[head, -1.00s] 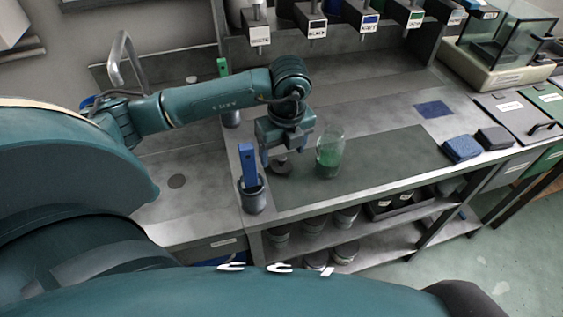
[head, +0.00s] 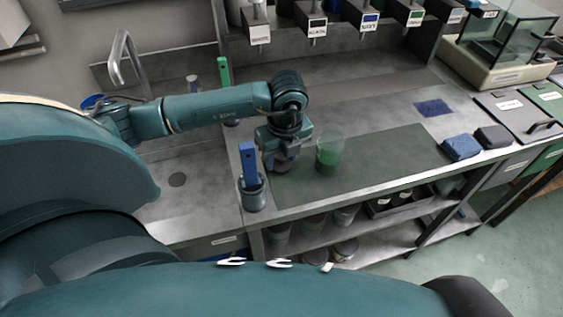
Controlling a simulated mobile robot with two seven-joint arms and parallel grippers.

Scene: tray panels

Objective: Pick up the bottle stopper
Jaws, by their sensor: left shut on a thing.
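My left gripper (head: 283,160) points down over the dark grey mat (head: 390,150) on the bench, left of a beaker. It is shut on the bottle stopper, a small dark thing that is mostly hidden between and behind the fingers. I cannot tell whether the stopper still touches the mat. My right gripper is not in view.
A glass beaker with green liquid (head: 328,158) stands close to the right of the gripper. A grey cup (head: 254,198) holding a blue upright tool (head: 248,162) stands close to the left.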

